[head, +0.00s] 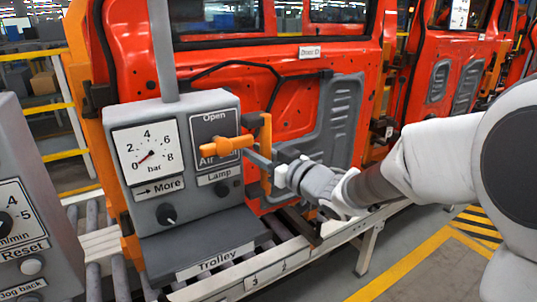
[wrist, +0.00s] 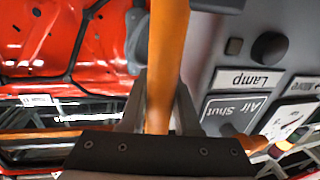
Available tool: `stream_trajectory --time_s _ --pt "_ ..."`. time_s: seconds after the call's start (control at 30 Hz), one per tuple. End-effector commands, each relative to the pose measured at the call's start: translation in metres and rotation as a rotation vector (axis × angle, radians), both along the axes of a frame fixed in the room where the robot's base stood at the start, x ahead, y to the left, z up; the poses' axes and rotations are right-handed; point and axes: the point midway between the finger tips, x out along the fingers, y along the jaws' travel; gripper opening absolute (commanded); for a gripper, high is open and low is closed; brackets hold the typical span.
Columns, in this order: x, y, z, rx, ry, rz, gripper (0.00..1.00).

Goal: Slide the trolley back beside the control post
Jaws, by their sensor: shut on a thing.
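The trolley (head: 214,246) is a grey console with a gauge, an orange lever (head: 226,146) and a "Trolley" label on its foot. It stands on a roller line in the head view. An upright orange handle (head: 266,130) is on its right side. My gripper (head: 266,166) is shut around this handle; the wrist view shows the orange bar (wrist: 168,60) between both fingers. The control post (head: 30,205), grey with a dial and a "Reset" label, is partly in view at the left edge. A gap with rollers separates it from the trolley.
Rollers (head: 122,280) run along the line under the trolley. Red car doors (head: 345,60) hang close behind it in orange frames. The line's front rail (head: 275,268) carries number labels. Yellow floor stripes (head: 410,266) and open grey floor lie at the right.

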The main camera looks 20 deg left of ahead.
Motion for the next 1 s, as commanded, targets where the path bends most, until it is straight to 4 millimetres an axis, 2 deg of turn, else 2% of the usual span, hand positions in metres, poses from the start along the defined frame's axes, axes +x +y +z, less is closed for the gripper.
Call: stream_trajectory --time_s 0.03,0.27,0.3,0.37,0.8,1.0 --pt "-0.009 0.008 -0.003 0.0 0.001 0.015 0.0" --pt "-0.005 0.004 -0.001 -0.002 0.002 0.001 0.0" --pt "-0.004 0.003 -0.001 -0.002 0.002 0.0 0.33" --pt "-0.004 0.003 -0.001 -0.002 0.002 0.0 0.43" --pt "-0.007 0.006 0.0 0.0 0.001 0.009 0.43" --pt "-0.014 -0.009 -0.001 0.0 -0.001 0.005 0.43"
